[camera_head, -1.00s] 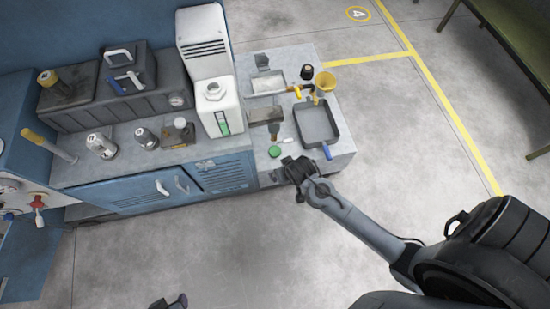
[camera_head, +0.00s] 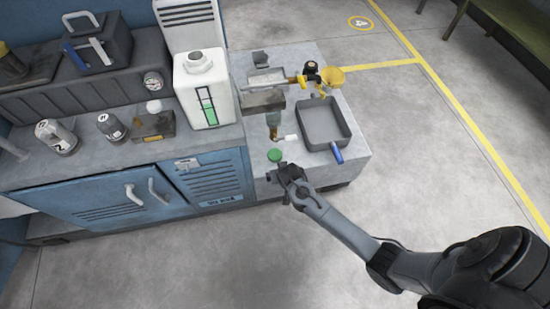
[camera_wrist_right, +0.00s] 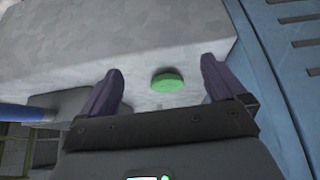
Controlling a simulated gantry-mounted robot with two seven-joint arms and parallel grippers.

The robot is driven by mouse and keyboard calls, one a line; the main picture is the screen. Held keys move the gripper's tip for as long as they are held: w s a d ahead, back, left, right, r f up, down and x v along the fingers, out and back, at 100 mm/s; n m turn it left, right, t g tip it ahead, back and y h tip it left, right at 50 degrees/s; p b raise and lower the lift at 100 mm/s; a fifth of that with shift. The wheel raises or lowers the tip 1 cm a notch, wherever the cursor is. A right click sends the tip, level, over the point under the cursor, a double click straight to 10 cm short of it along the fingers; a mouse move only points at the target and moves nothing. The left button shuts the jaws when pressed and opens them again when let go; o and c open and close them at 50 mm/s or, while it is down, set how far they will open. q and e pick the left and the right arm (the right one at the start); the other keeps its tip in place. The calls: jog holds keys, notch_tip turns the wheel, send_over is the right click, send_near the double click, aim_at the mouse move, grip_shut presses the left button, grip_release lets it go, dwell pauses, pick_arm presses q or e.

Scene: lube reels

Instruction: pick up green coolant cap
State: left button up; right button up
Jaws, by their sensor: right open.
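The green coolant cap (camera_head: 275,155) lies flat on the near left part of the low grey bench top (camera_head: 262,188). It also shows in the right wrist view (camera_wrist_right: 168,80), ahead of my right gripper and between the lines of its two fingers. My right gripper (camera_head: 284,172) is just on the near side of the cap. In the wrist view its two purple fingers (camera_wrist_right: 160,85) stand wide apart with nothing between them; the cap looks a little beyond the fingertips. My left gripper is not in view.
A grey tray (camera_head: 345,128) with a blue handle (camera_head: 337,153) stands to the right. A bottle with a brown tip (camera_head: 273,125) and a small white item (camera_head: 291,138) are behind the cap. The white coolant jug (camera_head: 203,88) stands on the blue cabinet (camera_head: 110,200) at left.

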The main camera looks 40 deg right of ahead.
aim_at(275, 154)
jog(key=w, duration=0.1)
jog(key=w+d+b, duration=0.1)
jog(key=w, duration=0.1)
jog(key=w+d+b, duration=0.1)
jog(key=shift+w+d+f, duration=0.1)
jog(key=shift+w, duration=0.05)
jog(key=shift+w+d, duration=0.3)
jog(key=shift+w, duration=0.3)
jog(key=shift+w+d+b, duration=0.25)
jog(key=shift+w+b, duration=0.2)
jog(key=shift+b, duration=0.15)
jog(key=w+b, duration=0.1)
jog(key=w+d+f+b, duration=0.1)
jog(key=shift+w+d+f, duration=0.15)
jog(key=shift+w+f, duration=0.05)
jog(key=shift+w, duration=0.1)
jog(key=shift+w+d+f+b, duration=0.1)
jog(key=shift+w+f+b, duration=0.15)
jog(key=shift+f+b, duration=0.15)
jog(key=shift+s+f, duration=0.1)
